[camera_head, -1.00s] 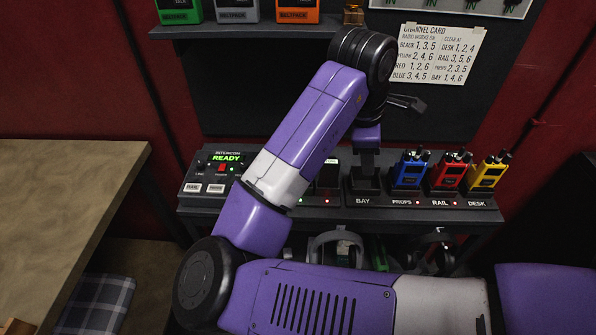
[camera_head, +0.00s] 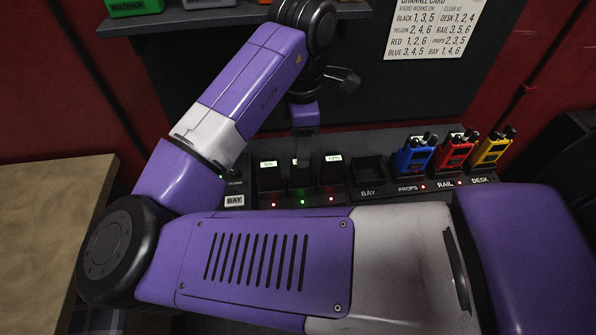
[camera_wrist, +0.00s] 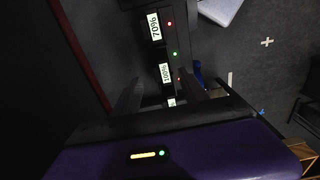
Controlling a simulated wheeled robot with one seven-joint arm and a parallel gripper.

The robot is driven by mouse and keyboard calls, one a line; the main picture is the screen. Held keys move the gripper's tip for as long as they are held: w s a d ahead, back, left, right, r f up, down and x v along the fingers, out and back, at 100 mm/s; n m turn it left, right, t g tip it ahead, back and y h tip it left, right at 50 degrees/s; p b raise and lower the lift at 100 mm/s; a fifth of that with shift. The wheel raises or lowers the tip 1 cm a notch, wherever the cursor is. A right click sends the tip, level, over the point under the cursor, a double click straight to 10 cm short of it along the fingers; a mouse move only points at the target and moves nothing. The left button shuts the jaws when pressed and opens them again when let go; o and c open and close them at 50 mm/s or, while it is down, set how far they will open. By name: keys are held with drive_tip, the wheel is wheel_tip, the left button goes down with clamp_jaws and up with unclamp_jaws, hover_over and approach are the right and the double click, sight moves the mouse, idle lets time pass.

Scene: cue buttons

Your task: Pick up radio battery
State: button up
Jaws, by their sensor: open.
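Three dark radio batteries stand in a row in the charger. The left battery (camera_head: 268,178) has a small percent label and a red light below it. The middle battery (camera_head: 301,181) has a green light, and its label reads 100% in the wrist view (camera_wrist: 165,73). The right battery (camera_head: 332,175) reads 70% and has a red light; its label also shows in the wrist view (camera_wrist: 155,27). My gripper (camera_head: 301,155) is open, pointing down just above the middle battery, and partly hides its top. In the wrist view its dark fingers (camera_wrist: 162,95) straddle the 100% battery's line; contact cannot be told.
Right of the charger is an empty slot marked BAY (camera_head: 369,172). Blue (camera_head: 413,156), red (camera_head: 455,151) and yellow (camera_head: 491,149) radios stand farther right. A channel card (camera_head: 432,27) hangs on the wall, below and beside a shelf. A wooden table (camera_head: 50,215) is at left.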

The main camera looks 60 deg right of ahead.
sight(301, 176)
drive_tip(key=shift+s+a+f, duration=0.1)
drive_tip(key=shift+a+f, duration=0.05)
drive_tip(key=shift+f, duration=2.4)
clamp_jaws()
